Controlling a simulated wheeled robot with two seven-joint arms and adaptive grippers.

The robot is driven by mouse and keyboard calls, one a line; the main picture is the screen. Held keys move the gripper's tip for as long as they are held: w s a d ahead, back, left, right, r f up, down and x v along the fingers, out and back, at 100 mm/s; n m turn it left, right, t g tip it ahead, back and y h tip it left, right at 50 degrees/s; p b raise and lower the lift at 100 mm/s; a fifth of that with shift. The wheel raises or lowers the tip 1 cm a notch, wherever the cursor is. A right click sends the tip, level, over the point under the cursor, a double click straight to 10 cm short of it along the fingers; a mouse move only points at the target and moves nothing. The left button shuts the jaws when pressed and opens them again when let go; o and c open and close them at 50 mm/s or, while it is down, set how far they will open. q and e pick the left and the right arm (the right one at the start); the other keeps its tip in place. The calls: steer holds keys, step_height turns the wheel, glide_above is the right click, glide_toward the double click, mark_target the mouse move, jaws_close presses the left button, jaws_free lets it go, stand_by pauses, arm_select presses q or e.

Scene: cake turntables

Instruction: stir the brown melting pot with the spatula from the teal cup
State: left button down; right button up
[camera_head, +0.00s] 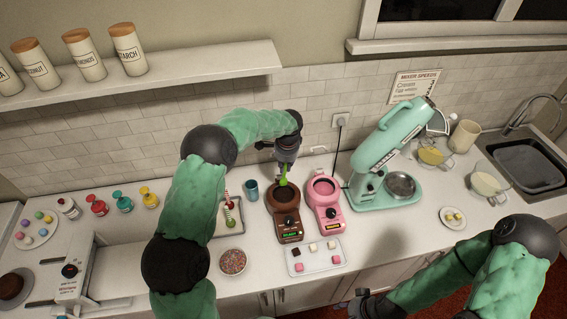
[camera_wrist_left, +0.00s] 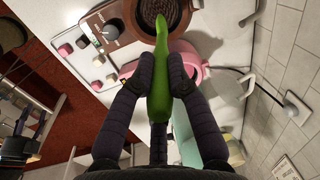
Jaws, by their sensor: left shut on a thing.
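The brown melting pot (camera_head: 289,222) stands on the counter with its round opening facing up and a lit green display on its front. My left gripper (camera_head: 285,164) is above it, shut on the green spatula (camera_head: 283,180), which points down at the opening. In the left wrist view the fingers (camera_wrist_left: 160,78) close around the green spatula (camera_wrist_left: 162,45), and its tip overlaps the dark inside of the brown pot (camera_wrist_left: 120,14). I cannot tell whether the tip touches the contents. The teal cup (camera_head: 252,194) stands left of the pot. My right gripper (camera_head: 373,304) is low at the bottom edge, partly cut off.
The pink melting pot (camera_head: 329,219) stands close on the right, and the teal mixer (camera_head: 385,150) beyond it. A tray with small cubes (camera_head: 316,262) lies in front. A bowl of sprinkles (camera_head: 232,262) and a tray with a skewered treat (camera_head: 222,232) are on the left.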

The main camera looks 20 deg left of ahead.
arm_select(q)
steer(key=b, duration=0.3)
glide_above(285, 184)
steer(key=s, duration=0.1)
steer(key=shift+s+d+f, duration=0.1)
steer(key=shift+f, duration=2.6)
steer(key=shift+f+b, duration=1.85)
steer(key=shift+f, duration=0.85)
steer(key=shift+f+b, duration=0.5)
steer(key=shift+f, duration=0.1)
